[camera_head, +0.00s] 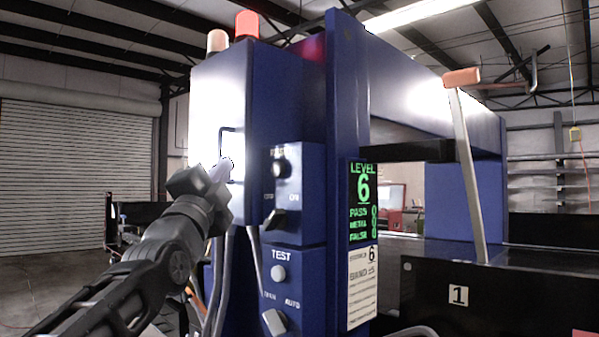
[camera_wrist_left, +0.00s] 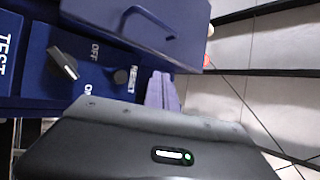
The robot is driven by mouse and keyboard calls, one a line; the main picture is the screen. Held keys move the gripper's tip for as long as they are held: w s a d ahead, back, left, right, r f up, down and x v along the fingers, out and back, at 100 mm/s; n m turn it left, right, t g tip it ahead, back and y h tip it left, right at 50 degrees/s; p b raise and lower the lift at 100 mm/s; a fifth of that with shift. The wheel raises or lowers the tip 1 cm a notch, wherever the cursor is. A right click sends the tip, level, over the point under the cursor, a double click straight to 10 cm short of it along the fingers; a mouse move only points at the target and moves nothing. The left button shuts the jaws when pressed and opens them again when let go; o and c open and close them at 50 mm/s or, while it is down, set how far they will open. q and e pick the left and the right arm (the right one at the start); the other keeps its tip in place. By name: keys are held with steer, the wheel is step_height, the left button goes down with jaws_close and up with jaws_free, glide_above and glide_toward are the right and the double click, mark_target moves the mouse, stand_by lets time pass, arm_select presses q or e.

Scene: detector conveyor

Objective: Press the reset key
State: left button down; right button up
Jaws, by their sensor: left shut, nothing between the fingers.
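The reset key (camera_head: 281,168) is a small dark round button on the upper blue control panel, under a partly legible label. In the left wrist view the dark reset key (camera_wrist_left: 120,76) sits beside the word RESET. My left gripper (camera_head: 222,168) is shut and empty, in front of the blue cabinet and left of the key. In the left wrist view its fingertips (camera_wrist_left: 163,88) are beside the RESET label, apart from the key as seen. Their depth to the panel is hard to tell. My right gripper is not in view.
Below the key are an OFF/ON knob (camera_head: 275,219), a white TEST button (camera_head: 278,272) and a lower selector (camera_head: 275,321). A handle (camera_wrist_left: 150,22) juts from the cabinet. A green display (camera_head: 363,203) reads LEVEL 6. An orange-topped lever (camera_head: 465,160) stands at right.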

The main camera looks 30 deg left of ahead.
mark_target(278, 169)
arm_select(q)
steer(key=shift+w+a+f+m, duration=0.15)
steer(key=shift+w+m, duration=0.1)
steer(key=shift+m, duration=0.75)
steer(key=shift+w, duration=0.1)
steer(key=w+d+p, duration=0.2)
steer(key=w+p, duration=0.4)
steer(key=w, duration=0.2)
steer(key=shift+d, duration=0.3)
steer(key=shift+w, duration=0.1)
steer(key=shift+w+p, duration=0.1)
steer(key=shift+p, duration=0.25)
stand_by(1.0)
